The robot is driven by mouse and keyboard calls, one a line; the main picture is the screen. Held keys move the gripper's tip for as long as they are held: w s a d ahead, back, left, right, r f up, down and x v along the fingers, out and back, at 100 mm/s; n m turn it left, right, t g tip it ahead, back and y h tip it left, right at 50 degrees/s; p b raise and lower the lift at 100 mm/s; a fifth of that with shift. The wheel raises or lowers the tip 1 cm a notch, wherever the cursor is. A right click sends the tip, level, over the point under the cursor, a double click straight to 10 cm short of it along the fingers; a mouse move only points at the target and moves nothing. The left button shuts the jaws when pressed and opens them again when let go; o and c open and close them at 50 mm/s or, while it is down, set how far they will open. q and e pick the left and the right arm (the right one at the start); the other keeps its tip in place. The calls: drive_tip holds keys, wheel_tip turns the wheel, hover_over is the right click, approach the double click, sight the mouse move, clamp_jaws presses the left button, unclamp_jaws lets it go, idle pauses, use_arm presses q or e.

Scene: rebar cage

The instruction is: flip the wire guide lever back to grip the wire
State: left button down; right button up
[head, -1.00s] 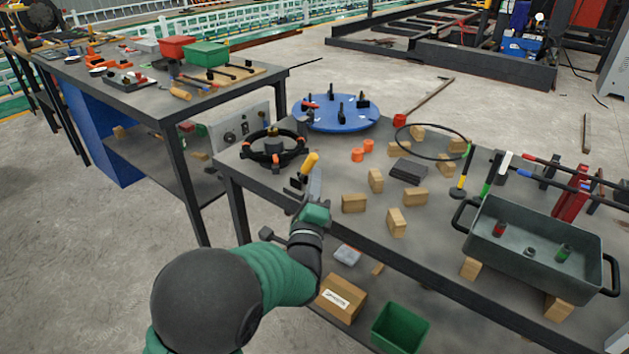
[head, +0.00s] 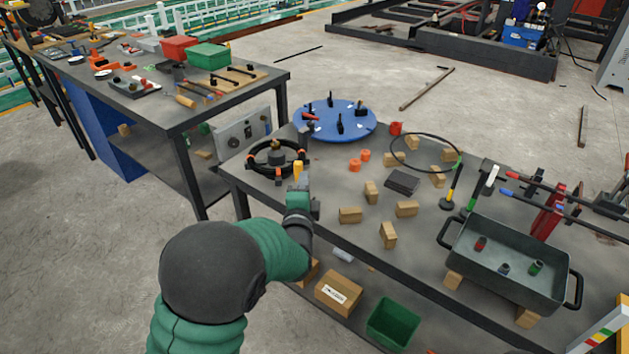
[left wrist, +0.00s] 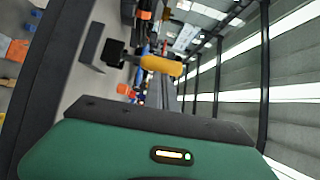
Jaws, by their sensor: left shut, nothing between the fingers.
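The wire guide lever has a yellow handle (head: 298,168) and stands near the left front corner of the middle table. In the head view the handle looks nearly upright, with its lower part hidden by my gripper. The left wrist view shows the yellow handle (left wrist: 162,66) with a black end, just beyond my green gripper body (left wrist: 150,150). My left gripper (head: 301,187) is shut and empty, right in front of the lever. I cannot tell whether it touches the lever. A black ring with orange parts (head: 276,158) lies just behind. My right gripper is out of view.
A blue disc (head: 335,120) with black clamps is at the back of the table. Several wooden blocks (head: 349,215) lie right of my gripper. A grey tray (head: 515,262) stands further right. A cardboard box (head: 338,292) and green bin (head: 393,322) are on the shelf below.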

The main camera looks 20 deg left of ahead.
use_arm(q)
drive_tip(key=a+n+p, duration=0.1)
drive_tip(key=r+n+g+p, duration=0.1)
drive_tip(key=shift+w+a+h+p, duration=0.3)
drive_tip(key=shift+a+p, duration=0.1)
drive_tip(key=shift+w+a+f+n+g+p, duration=0.15)
drive_tip(key=shift+w+a+n+g+p, duration=0.05)
drive_tip(key=shift+a+n+g+p, duration=0.35)
drive_tip(key=shift+w+a, duration=0.1)
drive_tip(key=shift+a, duration=0.2)
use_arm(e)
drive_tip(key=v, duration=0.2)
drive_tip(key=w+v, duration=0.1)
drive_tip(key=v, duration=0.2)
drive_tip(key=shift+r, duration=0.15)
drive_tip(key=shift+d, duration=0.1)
use_arm(q)
drive_tip(key=shift+a, duration=0.1)
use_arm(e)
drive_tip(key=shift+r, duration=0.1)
